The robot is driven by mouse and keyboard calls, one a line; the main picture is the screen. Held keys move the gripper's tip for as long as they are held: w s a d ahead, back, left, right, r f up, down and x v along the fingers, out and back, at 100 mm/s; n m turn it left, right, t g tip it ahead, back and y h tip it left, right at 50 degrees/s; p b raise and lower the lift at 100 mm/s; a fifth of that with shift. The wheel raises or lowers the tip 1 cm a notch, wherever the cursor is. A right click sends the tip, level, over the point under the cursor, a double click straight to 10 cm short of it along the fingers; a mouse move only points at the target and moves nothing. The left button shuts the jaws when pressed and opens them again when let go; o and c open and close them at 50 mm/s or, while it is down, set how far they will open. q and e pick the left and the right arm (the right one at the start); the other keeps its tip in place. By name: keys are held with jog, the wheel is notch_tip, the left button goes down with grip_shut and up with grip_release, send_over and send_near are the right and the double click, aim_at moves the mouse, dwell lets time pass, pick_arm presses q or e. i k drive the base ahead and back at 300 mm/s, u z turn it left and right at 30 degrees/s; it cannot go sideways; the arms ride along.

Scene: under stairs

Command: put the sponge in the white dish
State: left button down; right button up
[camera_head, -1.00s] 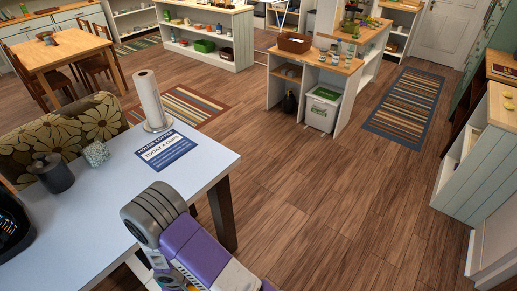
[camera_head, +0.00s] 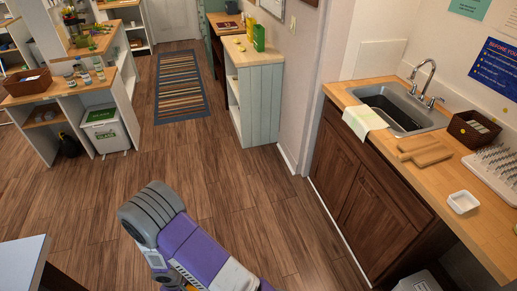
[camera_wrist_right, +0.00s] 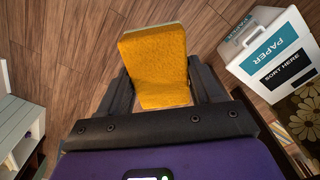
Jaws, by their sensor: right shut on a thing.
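The yellow-orange sponge (camera_wrist_right: 158,68) is held between the two fingers of my right gripper (camera_wrist_right: 160,90) in the right wrist view, above the wooden floor. The gripper is shut on it. In the head view my right arm shows at the bottom middle, and its gripper and the sponge are out of sight. A small white dish (camera_head: 463,202) stands on the wooden counter (camera_head: 488,232) at the right, near its front edge. It looks empty. The dish is well apart from my right arm. My left gripper is not in view.
On the counter are a sink (camera_head: 395,107), a cutting board (camera_head: 425,150), a brown basket (camera_head: 474,129) and a white dish rack (camera_head: 497,170). A towel (camera_head: 364,121) hangs at the sink's edge. Open floor (camera_head: 255,215) lies between my arm and the counter. A paper bin (camera_wrist_right: 268,55) shows in the wrist view.

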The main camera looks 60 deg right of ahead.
aim_at(461, 205)
jog(key=z, duration=2.9)
jog(key=i, duration=1.85)
jog(key=z, duration=5.4)
